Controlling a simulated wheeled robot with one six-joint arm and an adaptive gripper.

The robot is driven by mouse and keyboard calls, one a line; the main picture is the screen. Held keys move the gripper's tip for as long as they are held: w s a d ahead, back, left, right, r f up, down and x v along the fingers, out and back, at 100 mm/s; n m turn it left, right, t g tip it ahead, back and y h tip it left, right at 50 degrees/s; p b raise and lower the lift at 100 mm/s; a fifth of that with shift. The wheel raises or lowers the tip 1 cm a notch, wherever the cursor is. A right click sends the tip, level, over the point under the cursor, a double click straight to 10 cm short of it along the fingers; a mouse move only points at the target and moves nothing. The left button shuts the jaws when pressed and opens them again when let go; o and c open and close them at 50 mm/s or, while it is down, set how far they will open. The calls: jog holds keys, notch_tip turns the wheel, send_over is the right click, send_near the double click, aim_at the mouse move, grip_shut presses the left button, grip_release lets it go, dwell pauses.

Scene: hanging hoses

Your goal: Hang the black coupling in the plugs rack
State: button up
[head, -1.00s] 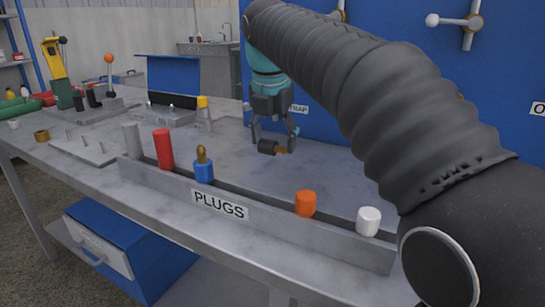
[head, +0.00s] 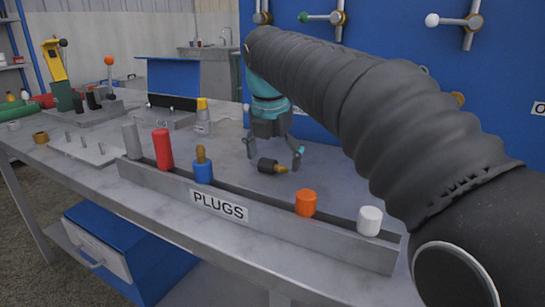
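The black coupling (head: 267,165), a short black cylinder with a brass tip, lies on its side on the grey bench behind the plugs rack. Its tip points right. My gripper (head: 274,157) points down just above and behind it, with its fingers spread to either side. No contact between the fingers and the coupling shows. The plugs rack (head: 160,181) is a long grey trough labelled PLUGS. It holds grey, red, blue with brass, orange and white pieces, with a wide gap between the blue and orange ones.
My arm crosses the right side and hides part of the bench. A yellow-capped grey bottle (head: 203,116), a pegged plate (head: 90,148) and a brass ring (head: 41,137) stand to the left. A blue panel with valve handles (head: 455,21) rises behind.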

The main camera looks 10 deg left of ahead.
jog(key=p+v, duration=0.2)
jog(key=v, duration=1)
jog(key=shift+r, duration=0.15)
jog(key=shift+a, duration=0.1)
